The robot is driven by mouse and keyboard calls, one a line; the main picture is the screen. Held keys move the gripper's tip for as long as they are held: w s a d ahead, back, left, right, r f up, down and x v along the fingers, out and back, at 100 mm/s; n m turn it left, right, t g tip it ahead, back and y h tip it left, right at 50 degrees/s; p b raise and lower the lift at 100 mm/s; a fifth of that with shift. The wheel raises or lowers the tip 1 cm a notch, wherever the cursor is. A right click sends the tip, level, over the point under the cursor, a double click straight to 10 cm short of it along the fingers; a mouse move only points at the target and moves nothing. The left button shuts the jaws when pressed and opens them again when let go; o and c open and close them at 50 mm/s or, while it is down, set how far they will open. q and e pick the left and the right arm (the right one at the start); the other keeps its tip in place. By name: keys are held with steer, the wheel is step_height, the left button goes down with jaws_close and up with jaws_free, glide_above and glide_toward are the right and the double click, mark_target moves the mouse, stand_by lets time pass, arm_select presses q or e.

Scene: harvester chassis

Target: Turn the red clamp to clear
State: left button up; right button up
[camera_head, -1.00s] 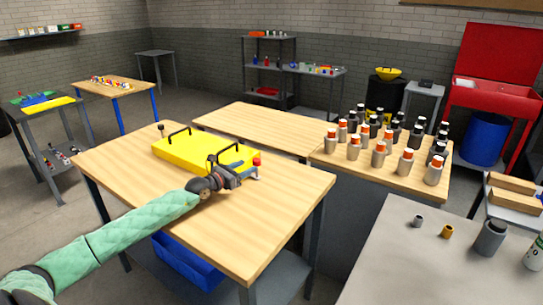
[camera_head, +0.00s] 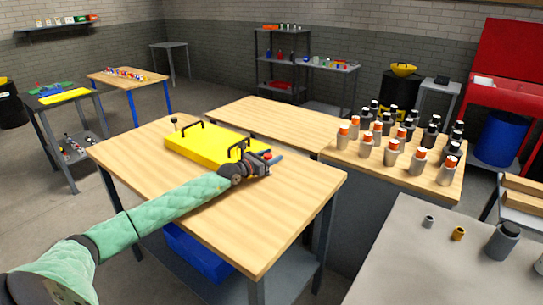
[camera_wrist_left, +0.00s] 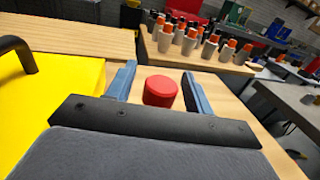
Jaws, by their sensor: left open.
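The red clamp (camera_wrist_left: 160,91) shows as a round red knob in the left wrist view, between the two blue fingers of my left gripper (camera_wrist_left: 162,88). The fingers are open, with a gap visible on each side of the knob. In the head view, my left gripper (camera_head: 273,158) is at the right corner of the yellow case (camera_head: 209,147), which has black handles. There the red clamp is mostly hidden by the gripper. The case lies on a wooden table (camera_head: 250,225). My right gripper is not in view.
A black knob on a post (camera_head: 174,121) stands at the table's left corner. Several orange-capped and black-capped bottles stand on another wooden table (camera_head: 330,153) at right. A grey table (camera_head: 400,265) is at the front right. The front of the wooden table is clear.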

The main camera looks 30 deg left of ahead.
arm_select(q)
steer(key=shift+w, duration=0.25)
steer(key=shift+d, duration=0.1)
steer(key=c, duration=1)
steer(key=shift+r, duration=0.1)
